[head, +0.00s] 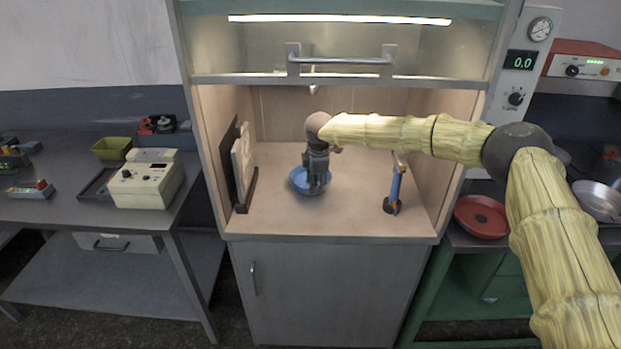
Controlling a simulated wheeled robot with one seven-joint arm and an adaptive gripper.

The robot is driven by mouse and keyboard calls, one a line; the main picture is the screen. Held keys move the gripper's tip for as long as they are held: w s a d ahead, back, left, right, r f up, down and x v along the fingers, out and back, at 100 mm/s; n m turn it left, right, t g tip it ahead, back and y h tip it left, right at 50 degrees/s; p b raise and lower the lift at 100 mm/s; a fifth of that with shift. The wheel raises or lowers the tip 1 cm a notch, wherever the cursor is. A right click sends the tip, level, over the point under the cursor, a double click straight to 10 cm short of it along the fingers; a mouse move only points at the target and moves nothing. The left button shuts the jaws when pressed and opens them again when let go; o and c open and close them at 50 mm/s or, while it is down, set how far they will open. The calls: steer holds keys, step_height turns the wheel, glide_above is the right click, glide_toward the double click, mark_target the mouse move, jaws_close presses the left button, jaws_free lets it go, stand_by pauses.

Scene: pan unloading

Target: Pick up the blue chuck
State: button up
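A round blue dish-like thing (299,185) sits on the floor of the hood, left of its middle. A slim upright blue piece with a dark foot (395,187) stands to the right. I cannot tell for sure which of them is the blue chuck. My gripper (317,189) points down over the round blue thing, with its fingers in front of or inside it and hiding part of it. The fingers are too small to tell whether they are open or touch it.
The hood (270,222) has side walls and a raised sash with a bar handle (340,61) above my arm. Dark and pale upright boards (242,165) stand at the left. A red pan (481,216) lies outside at the right. The hood floor's front is clear.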

steer(key=shift+p+x, duration=0.4)
steer(key=shift+x, duration=0.9)
steer(key=shift+f, duration=0.1)
jaws_close()
